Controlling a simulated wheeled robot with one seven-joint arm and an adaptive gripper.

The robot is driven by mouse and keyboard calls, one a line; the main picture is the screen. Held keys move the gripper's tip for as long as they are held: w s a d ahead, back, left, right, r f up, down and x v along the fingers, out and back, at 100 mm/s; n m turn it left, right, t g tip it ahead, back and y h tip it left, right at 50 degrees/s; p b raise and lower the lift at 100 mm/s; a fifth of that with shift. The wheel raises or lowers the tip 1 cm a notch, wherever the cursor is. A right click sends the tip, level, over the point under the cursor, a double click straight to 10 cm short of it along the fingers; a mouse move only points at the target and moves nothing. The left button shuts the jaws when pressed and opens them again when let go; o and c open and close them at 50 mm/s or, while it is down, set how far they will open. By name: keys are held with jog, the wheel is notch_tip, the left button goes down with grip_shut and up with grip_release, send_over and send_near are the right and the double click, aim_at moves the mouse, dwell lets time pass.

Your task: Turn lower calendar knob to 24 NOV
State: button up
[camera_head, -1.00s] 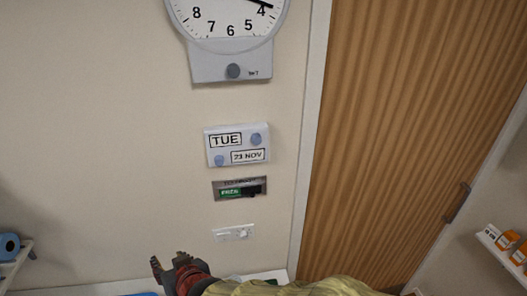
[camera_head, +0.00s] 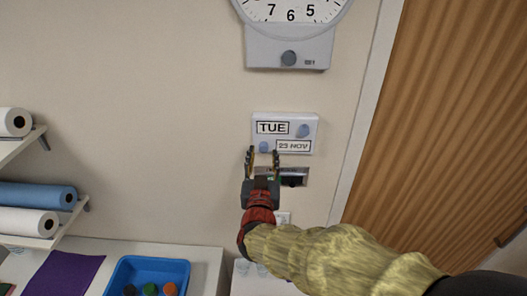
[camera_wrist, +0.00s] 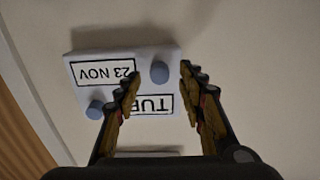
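The white calendar (camera_head: 311,128) is on the wall and reads TUE above and 23 NOV below. Its lower knob (camera_head: 263,147), round and blue-grey, sits left of the date window (camera_head: 293,146). The upper knob (camera_head: 303,130) sits right of the TUE window. My gripper (camera_head: 262,156) is open and empty, its fingers pointing up at the lower knob. In the wrist view the calendar (camera_wrist: 110,63) appears upside down, and the lower knob (camera_wrist: 159,72) shows between the open fingertips (camera_wrist: 160,73). I cannot tell whether the fingers touch it.
A clock (camera_head: 291,14) with a knobbed box (camera_head: 291,46) hangs above. A slider sign (camera_head: 293,181) is just below the calendar, partly hidden by my gripper. A wooden door (camera_head: 440,130) is at right. A shelf with rolls (camera_head: 38,195) and a blue tray (camera_head: 150,268) are at left.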

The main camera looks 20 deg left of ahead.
jog(key=shift+x, duration=1.05)
jog(key=shift+c, duration=1.3)
jog(key=c, duration=0.7)
grip_shut()
